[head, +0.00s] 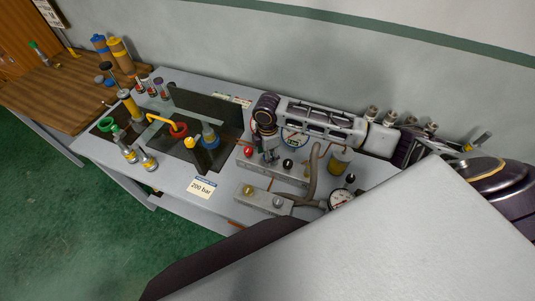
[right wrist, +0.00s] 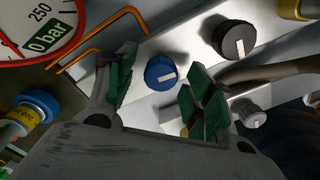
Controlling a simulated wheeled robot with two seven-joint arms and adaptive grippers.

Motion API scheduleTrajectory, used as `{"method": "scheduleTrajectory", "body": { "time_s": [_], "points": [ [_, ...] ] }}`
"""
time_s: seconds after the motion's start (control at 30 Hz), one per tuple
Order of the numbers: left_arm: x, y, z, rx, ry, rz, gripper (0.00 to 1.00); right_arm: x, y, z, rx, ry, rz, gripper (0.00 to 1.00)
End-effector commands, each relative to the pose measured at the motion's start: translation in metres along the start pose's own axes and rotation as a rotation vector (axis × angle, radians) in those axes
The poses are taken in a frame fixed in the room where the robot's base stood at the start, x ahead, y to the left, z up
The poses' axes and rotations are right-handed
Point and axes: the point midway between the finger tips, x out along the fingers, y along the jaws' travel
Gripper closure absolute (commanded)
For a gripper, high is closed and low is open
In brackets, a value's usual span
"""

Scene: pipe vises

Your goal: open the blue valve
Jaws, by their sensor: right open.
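My left gripper is not in view.
A black knob (right wrist: 234,40) and a grey knob (right wrist: 248,113) sit near the blue one. A gauge (right wrist: 38,32) reads near 0 bar. A red knob (head: 248,151) and a hose (head: 312,170) are close to my gripper.

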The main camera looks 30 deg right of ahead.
Motion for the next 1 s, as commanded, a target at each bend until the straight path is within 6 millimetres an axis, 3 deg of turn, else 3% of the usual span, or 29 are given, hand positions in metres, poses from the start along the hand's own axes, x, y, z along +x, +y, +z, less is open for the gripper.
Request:
{"method": "scheduleTrajectory", "body": {
  "time_s": [0.27,0.43,1.0],
  "points": [
    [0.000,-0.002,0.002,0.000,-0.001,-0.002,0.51,-0.003,0.000,0.000,0.000,0.000,-0.001,0.47],
    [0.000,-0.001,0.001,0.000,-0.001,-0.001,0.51,-0.015,0.001,0.000,0.000,0.000,0.002,0.47],
    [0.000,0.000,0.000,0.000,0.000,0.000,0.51,-0.094,0.001,0.000,0.000,0.000,0.002,0.47]
  ]
}}
